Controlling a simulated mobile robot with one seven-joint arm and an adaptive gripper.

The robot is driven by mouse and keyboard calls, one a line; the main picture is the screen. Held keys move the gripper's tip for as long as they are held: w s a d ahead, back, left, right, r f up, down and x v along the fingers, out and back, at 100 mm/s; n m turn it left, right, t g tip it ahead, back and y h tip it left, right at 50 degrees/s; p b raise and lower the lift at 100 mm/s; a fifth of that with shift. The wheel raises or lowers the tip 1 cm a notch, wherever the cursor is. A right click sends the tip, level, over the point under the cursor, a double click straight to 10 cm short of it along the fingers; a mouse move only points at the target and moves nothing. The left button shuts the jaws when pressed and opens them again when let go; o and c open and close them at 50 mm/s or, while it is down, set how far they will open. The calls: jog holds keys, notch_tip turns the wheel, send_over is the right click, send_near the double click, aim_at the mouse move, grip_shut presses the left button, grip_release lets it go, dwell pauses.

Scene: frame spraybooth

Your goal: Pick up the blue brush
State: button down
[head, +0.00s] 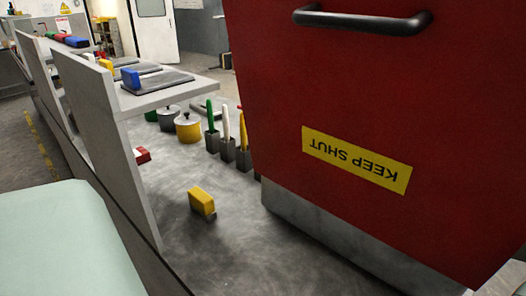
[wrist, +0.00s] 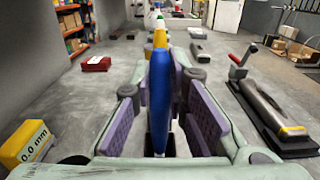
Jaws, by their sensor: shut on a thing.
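The blue brush (wrist: 159,85) stands upright in the middle of the wrist view, handle up. My gripper (wrist: 161,118), with purple pads on pale green fingers, is around it and shut on it. A dark holder shows at the brush's lower end, and I cannot tell whether the brush is clear of it. Behind it in line is a yellow brush (wrist: 160,38). In the head view, green (head: 210,115), white (head: 226,122) and yellow brushes (head: 243,132) stand in grey holders. The blue brush and my gripper do not show there; the red door covers that side.
A red door (head: 365,100) marked KEEP SHUT fills the right of the head view. A yellow block gauge (head: 202,201) lies on the grey bench (head: 185,262). Lidded pots (head: 188,128) stand beyond. A clamp tool on a dark mat (wrist: 298,143) lies right in the wrist view.

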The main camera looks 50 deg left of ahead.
notch_tip(320, 180, up, 10)
jog(key=p, duration=0.2)
jog(key=shift+p, duration=0.35)
dwell(1.7)
